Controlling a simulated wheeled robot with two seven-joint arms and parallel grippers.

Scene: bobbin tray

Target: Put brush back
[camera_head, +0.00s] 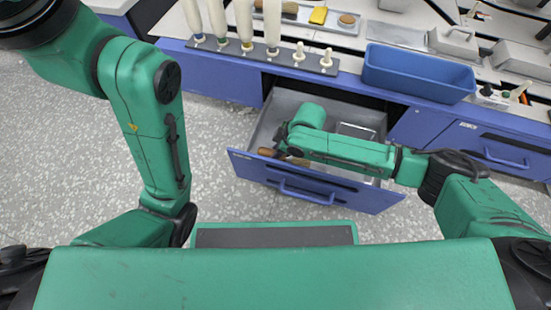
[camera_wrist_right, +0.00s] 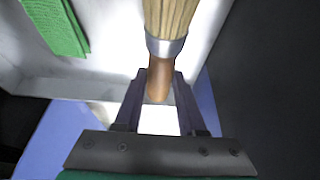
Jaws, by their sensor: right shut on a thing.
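The brush has a brown handle (camera_wrist_right: 160,78), a metal band and a pale wood-coloured far part (camera_wrist_right: 172,18) in the right wrist view. My right gripper (camera_wrist_right: 158,88) is shut on the brown handle. In the head view this gripper (camera_head: 281,146) is down inside the open drawer (camera_head: 335,190), and parts of the brush (camera_head: 267,152) show beside it. The gripper and arm partly hide the brush there. It is unclear whether the brush touches the drawer floor. My left arm shows at the left, but its gripper is out of view.
A metal tray (camera_head: 338,26) on the bench holds a yellow item (camera_head: 318,15) and brown items. A rack (camera_head: 262,52) with white bobbins and a blue bin (camera_head: 418,73) stand at the bench edge. A green cloth (camera_wrist_right: 56,25) lies near the brush.

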